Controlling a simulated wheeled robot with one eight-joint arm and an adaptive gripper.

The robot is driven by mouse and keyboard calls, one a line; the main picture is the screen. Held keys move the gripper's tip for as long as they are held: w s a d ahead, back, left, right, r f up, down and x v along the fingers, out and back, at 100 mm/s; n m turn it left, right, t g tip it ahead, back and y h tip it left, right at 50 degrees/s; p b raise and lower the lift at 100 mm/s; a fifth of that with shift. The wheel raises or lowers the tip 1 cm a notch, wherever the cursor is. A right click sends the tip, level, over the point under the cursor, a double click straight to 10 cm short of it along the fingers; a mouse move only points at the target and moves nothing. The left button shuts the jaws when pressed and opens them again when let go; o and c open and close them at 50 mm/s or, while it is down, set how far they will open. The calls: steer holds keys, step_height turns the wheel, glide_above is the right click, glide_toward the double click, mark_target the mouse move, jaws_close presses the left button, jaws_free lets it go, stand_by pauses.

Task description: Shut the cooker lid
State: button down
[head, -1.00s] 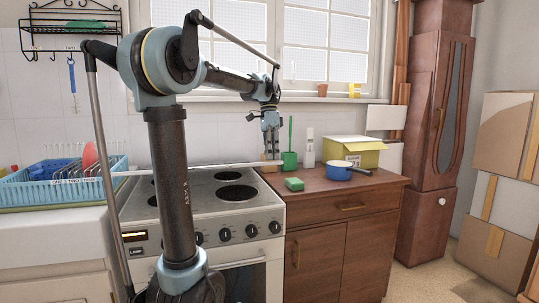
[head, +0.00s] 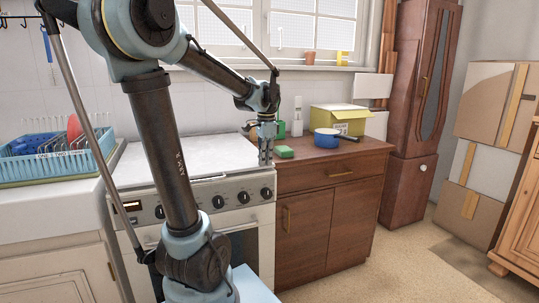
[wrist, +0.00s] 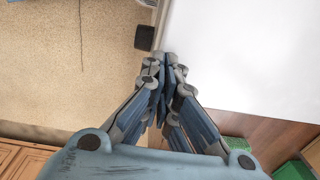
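The cooker (head: 238,222) stands left of the wooden counter. Its white lid (head: 165,160) lies down over the hob and looks level; no burners show. The lid also fills the upper right of the wrist view (wrist: 250,60). My gripper (head: 266,158) is at the lid's right side, near its front corner, beside the counter. In the wrist view my gripper's fingers (wrist: 165,62) come together with nothing between them. I cannot tell whether they touch the lid. My arm hides part of the cooker's front and the lid's left part.
On the counter (head: 345,165) are a green sponge (head: 284,152), a blue pan (head: 328,138) and a yellow box (head: 345,120). A blue dish rack (head: 60,165) stands left of the cooker. Cardboard boxes (head: 480,150) are stacked at the right. Floor is clear before the counter.

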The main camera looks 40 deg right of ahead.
steer(key=shift+s+a+f, duration=0.25)
steer(key=shift+s+f, duration=0.15)
steer(key=shift+s, duration=0.05)
steer(key=shift+w+d+r, duration=0.15)
steer(key=shift+w+r, duration=0.15)
steer(key=shift+r, duration=0.15)
step_height(320, 180, up, 14)
steer(key=shift+w+f, duration=0.1)
steer(key=shift+w, duration=0.05)
